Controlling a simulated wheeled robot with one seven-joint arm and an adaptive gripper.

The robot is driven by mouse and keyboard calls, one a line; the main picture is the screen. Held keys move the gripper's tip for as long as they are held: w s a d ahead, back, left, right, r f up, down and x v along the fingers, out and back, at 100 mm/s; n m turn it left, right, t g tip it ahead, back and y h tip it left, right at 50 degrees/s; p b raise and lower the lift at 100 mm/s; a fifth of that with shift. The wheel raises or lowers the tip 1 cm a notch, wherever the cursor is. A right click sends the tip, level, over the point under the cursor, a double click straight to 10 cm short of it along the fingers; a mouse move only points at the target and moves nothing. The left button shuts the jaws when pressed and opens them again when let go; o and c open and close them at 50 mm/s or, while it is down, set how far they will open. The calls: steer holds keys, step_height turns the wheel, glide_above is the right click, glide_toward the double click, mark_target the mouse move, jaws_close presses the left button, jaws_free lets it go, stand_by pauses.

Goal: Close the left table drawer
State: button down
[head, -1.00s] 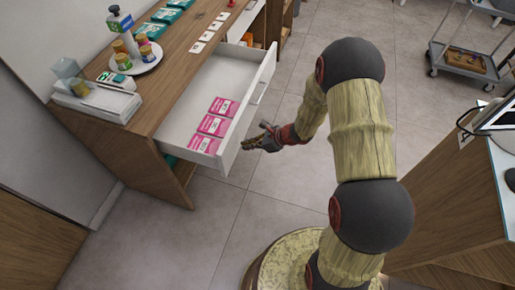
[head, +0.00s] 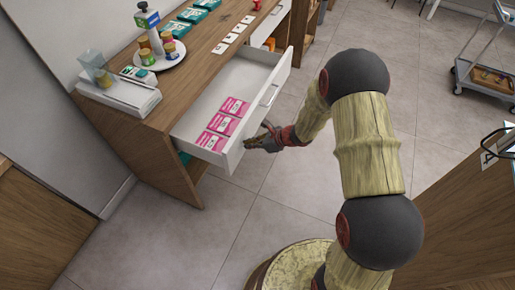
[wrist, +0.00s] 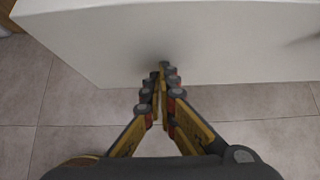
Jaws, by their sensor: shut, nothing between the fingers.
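The white left table drawer (head: 231,92) is pulled well out of the wooden counter in the head view. Several pink boxes (head: 219,124) lie in its near end. My gripper (head: 251,144) is at the outer face of the drawer front, near its lower near end. In the wrist view the drawer front (wrist: 200,40) fills the top of the picture. My gripper's fingers (wrist: 163,72) are shut and empty, with their tips at the white panel. They look to be at or very near contact; I cannot tell for certain. The drawer handle (head: 269,95) is farther along the front.
The wooden counter (head: 190,62) carries a scale-like white device (head: 118,96), a round plate with jars (head: 160,60) and green boxes. A second white drawer (head: 270,25) is beyond. A trolley (head: 485,75) stands far right. Grey floor is clear before the drawer.

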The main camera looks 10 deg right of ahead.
glide_above(198, 133)
steer(key=shift+s, duration=0.15)
steer(key=shift+a+r, duration=0.1)
stand_by(0.3)
